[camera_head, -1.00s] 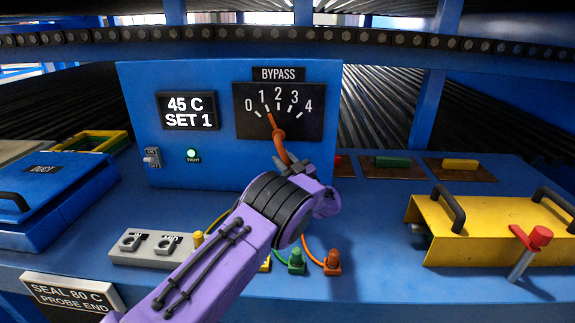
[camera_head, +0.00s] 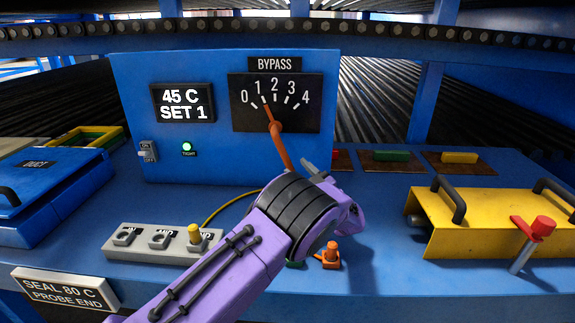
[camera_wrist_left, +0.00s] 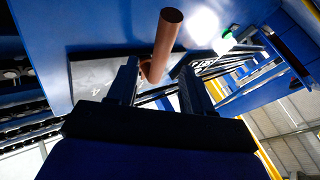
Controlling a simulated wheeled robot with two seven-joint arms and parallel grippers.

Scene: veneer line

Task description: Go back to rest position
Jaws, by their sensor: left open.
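My left gripper (camera_head: 314,172) is in front of the blue control box (camera_head: 190,115), just right of and below the orange bypass lever (camera_head: 277,135). In the wrist view the open fingers (camera_wrist_left: 158,82) show with the brown-orange lever (camera_wrist_left: 163,42) beyond and partly between them; I cannot tell if they touch it. The lever's thin pointer is by the 1 mark on the bypass dial (camera_head: 306,118). My purple left forearm hides part of the panel. My right gripper is not in view.
A yellow plug (camera_head: 194,233) stands in the grey socket strip (camera_head: 125,238). An orange plug (camera_head: 330,256) stands right of my forearm. A yellow cover (camera_head: 480,222) with black handles and a red-topped lever (camera_head: 541,228) are at right. A blue lidded box (camera_head: 50,185) is at left.

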